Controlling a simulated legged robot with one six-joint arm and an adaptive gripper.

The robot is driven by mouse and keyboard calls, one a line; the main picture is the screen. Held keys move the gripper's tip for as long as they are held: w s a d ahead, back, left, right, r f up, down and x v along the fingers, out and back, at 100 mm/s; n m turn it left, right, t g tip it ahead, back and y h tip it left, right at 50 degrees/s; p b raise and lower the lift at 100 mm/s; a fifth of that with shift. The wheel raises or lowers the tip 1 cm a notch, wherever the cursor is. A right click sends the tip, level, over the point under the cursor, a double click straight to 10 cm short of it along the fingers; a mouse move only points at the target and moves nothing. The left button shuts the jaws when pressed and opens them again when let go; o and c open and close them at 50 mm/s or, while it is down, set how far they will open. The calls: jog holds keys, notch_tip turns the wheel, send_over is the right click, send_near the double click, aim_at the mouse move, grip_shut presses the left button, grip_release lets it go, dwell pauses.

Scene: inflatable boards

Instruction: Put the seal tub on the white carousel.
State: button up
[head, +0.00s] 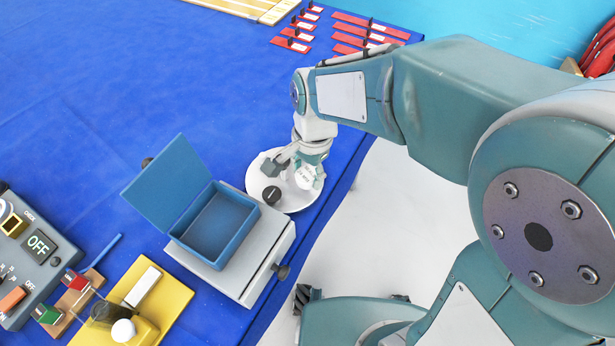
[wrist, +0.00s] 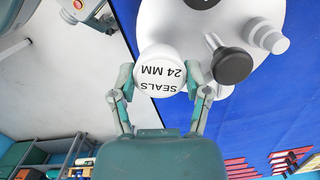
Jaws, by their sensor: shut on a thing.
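The seal tub (wrist: 160,72) is a white round tub lettered "SEALS 24 MM", upside down in the wrist view. My gripper (wrist: 161,84) is shut on it, one finger on each side. In the head view the tub (head: 305,179) is partly hidden by my gripper (head: 306,172). The white carousel (head: 293,205) is a round disc near the table's right edge, and it fills the top of the wrist view (wrist: 185,25). The tub is over the carousel's right part; I cannot tell whether it touches.
A blue open-lidded box (head: 215,225) on a grey base stands left of the carousel. A control panel (head: 35,255) and yellow board (head: 145,300) lie further left.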

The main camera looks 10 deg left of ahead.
aim_at(307, 181)
jog(key=shift+w+a+f, duration=0.2)
jog(key=shift+w+f, duration=0.05)
jog(key=shift+f, duration=0.1)
jog(key=shift+w+d+f, duration=0.1)
jog(key=shift+d+f, duration=0.1)
jog(key=shift+f, duration=1.4)
jog(key=shift+a+f, duration=0.1)
jog(key=o, duration=0.9)
jog(key=shift+c, duration=0.2)
